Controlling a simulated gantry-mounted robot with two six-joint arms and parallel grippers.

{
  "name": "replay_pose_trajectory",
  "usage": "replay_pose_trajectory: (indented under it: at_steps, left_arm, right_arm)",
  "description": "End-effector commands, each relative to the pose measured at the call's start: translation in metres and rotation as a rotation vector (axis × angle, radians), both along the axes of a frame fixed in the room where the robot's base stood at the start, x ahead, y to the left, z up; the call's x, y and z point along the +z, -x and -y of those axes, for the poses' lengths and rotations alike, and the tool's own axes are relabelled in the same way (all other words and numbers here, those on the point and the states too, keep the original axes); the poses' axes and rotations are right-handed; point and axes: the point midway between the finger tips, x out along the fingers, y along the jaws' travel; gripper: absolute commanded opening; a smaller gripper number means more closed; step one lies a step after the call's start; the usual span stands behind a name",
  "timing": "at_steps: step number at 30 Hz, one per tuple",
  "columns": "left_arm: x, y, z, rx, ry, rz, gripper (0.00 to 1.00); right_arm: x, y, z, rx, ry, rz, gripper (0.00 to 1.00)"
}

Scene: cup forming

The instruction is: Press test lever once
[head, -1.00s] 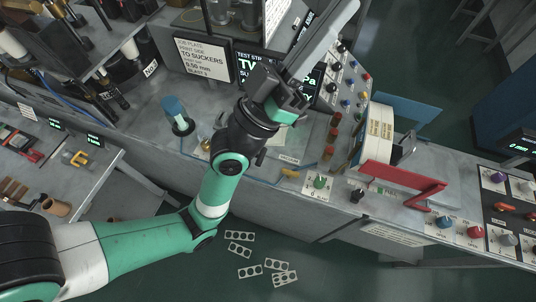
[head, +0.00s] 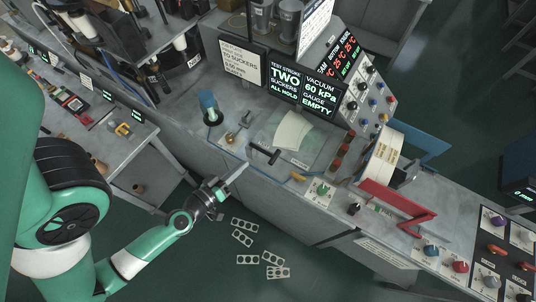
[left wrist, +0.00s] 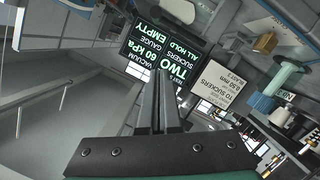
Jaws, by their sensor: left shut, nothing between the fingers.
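A black T-shaped handle (head: 264,153), which looks like the test lever, stands at the bench's front edge in the head view. A curved pale sheet (head: 293,132) is just behind it. My left gripper (head: 241,170) is in front of the bench edge, left of and nearer than the handle, apart from it in the picture. Its fingers are shut and empty; they also show closed in the left wrist view (left wrist: 160,80). The left screen (head: 284,80) reads "TEST STROKE TWO SUCKERS ALL HOLD". My right gripper is out of view.
The vacuum screen (head: 319,96) reads 60 kPa, gauge empty. A blue-topped cylinder (head: 208,103) stands left on the bench. A green knob (head: 322,189), a yellow piece (head: 298,177) and a red bar (head: 398,198) are to the right. Punched plates (head: 247,259) lie on the floor.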

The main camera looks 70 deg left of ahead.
Motion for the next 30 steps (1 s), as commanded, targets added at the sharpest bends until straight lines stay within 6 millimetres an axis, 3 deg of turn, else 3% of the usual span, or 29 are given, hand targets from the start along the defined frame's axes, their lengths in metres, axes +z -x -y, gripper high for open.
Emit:
replay_pose_trajectory:
  at_steps: [11, 24, 26, 30]
  left_arm:
    - [-0.001, -0.013, -0.008, -0.001, -0.003, 0.003, 0.00]
    - [-0.021, -0.088, -0.055, -0.004, -0.002, 0.003, 0.00]
    - [-0.038, -0.091, -0.045, -0.010, 0.000, 0.000, 0.00]
    - [-0.050, -0.097, -0.039, -0.007, -0.002, 0.002, 0.00]
  right_arm:
    - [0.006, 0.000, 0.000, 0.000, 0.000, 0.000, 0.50]
    - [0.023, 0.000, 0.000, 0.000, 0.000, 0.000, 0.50]
    - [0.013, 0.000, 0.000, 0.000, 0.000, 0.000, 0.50]
    - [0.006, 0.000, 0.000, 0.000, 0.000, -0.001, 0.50]
